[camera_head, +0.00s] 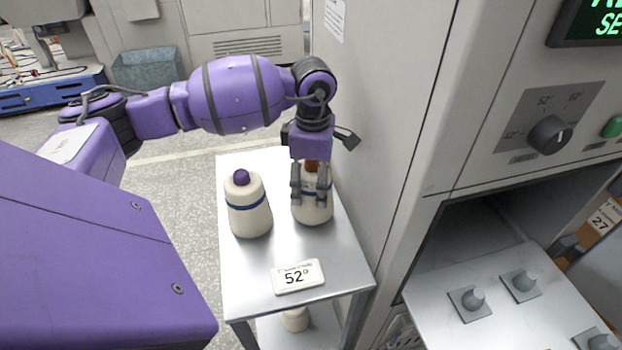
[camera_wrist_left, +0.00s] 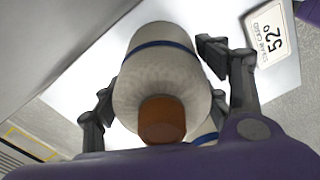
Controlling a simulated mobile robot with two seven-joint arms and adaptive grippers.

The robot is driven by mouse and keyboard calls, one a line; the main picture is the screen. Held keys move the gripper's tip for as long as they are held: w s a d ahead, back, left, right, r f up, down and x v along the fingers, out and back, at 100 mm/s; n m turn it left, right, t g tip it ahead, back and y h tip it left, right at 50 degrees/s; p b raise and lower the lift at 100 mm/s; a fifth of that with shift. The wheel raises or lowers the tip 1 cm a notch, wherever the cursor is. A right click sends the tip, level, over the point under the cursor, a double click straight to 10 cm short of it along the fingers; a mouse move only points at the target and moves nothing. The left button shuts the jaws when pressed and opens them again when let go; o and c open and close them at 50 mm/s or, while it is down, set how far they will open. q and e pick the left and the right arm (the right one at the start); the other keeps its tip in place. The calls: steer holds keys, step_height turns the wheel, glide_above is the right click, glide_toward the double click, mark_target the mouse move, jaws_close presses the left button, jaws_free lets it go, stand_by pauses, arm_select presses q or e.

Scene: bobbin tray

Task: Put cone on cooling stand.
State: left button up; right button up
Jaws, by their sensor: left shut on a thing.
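A cream cone with a blue band and an orange-brown tip (camera_head: 312,214) is at the right of the metal stand (camera_head: 240,272). My left gripper (camera_head: 309,198) comes down over this cone from above and is shut on its sides. In the left wrist view the same cone (camera_wrist_left: 155,85) sits between the two fingers, tip toward the camera. The cone looks upright, at or very near the stand's top; I cannot tell whether it touches. A second cream cone with a blue band and purple tip (camera_head: 249,208) stands upright to its left.
A white card reading 52° (camera_head: 298,277) is at the stand's front. A tall grey machine (camera_head: 385,120) rises close on the right. A pull-out tray with grey pegs (camera_head: 440,305) is at lower right. Another pale cone (camera_head: 295,319) is on the lower shelf.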

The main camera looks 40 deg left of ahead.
arm_select(q)
steer(key=shift+w, duration=0.15)
steer(key=shift+f, duration=0.2)
steer(key=o, duration=1.5)
steer(key=shift+c, duration=0.2)
steer(key=shift+r, duration=0.2)
step_height(320, 180, up, 10)
steer(key=shift+r+b, duration=0.2)
steer(key=shift+b, duration=0.15)
steer(key=shift+r, duration=0.7)
